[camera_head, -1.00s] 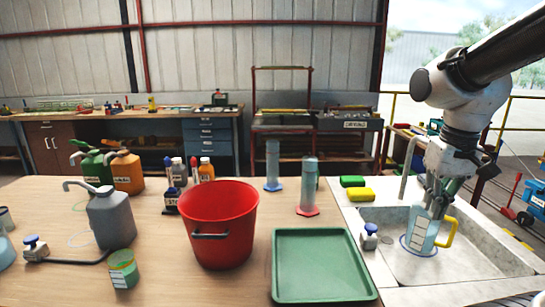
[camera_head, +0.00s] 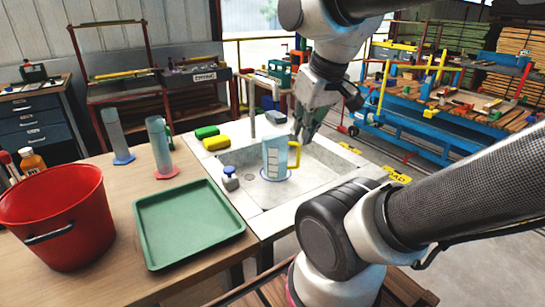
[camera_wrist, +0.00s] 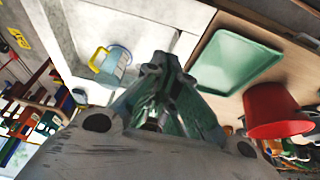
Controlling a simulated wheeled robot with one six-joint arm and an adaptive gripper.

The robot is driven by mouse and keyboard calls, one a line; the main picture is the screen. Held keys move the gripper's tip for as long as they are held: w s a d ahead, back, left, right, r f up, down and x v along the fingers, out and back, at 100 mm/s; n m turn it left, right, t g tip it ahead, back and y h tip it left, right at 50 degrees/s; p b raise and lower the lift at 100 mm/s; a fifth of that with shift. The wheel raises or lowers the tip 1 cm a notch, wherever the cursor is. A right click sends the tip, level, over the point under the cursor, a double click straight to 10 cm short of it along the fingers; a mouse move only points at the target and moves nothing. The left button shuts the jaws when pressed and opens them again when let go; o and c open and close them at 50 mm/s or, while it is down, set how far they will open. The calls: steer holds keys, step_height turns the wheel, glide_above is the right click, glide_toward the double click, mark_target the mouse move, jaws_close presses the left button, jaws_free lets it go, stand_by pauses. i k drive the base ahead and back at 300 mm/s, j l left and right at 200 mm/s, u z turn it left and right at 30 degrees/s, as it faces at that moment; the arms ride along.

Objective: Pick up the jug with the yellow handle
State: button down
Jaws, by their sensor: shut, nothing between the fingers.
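The clear blue-tinted jug (camera_head: 274,161) with a yellow handle stands upright in the sink in the head view. Its handle points right. My gripper (camera_head: 305,132) is just behind and to the right of the jug's top, pointing down, shut and empty. In the wrist view the jug (camera_wrist: 114,66) shows left of my gripper's closed fingertips (camera_wrist: 160,62), with a visible gap between them. The yellow handle is on the jug's left side there.
The grey sink (camera_head: 245,152) has a tap and a small blue-topped bottle (camera_head: 230,178) beside it. Green and yellow sponges (camera_head: 216,142) lie on its back rim. A green tray (camera_head: 188,222) and red bucket (camera_head: 62,218) stand to the left.

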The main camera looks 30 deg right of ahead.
mark_target(282, 157)
steer(key=l+u, duration=0.15)
steer(key=l, duration=0.25)
steer(key=k+l+u, duration=0.2)
steer(key=l, duration=0.25)
steer(key=l+u, duration=0.15)
steer(key=l, duration=0.25)
steer(key=k+l+u, duration=0.15)
steer(key=l, duration=0.25)
steer(key=k+l+u, duration=0.15)
steer(key=l, duration=0.2)
steer(key=k+l+u, duration=0.2)
steer(key=l, duration=0.2)
steer(key=k+l+u, duration=0.15)
steer(key=l, duration=0.2)
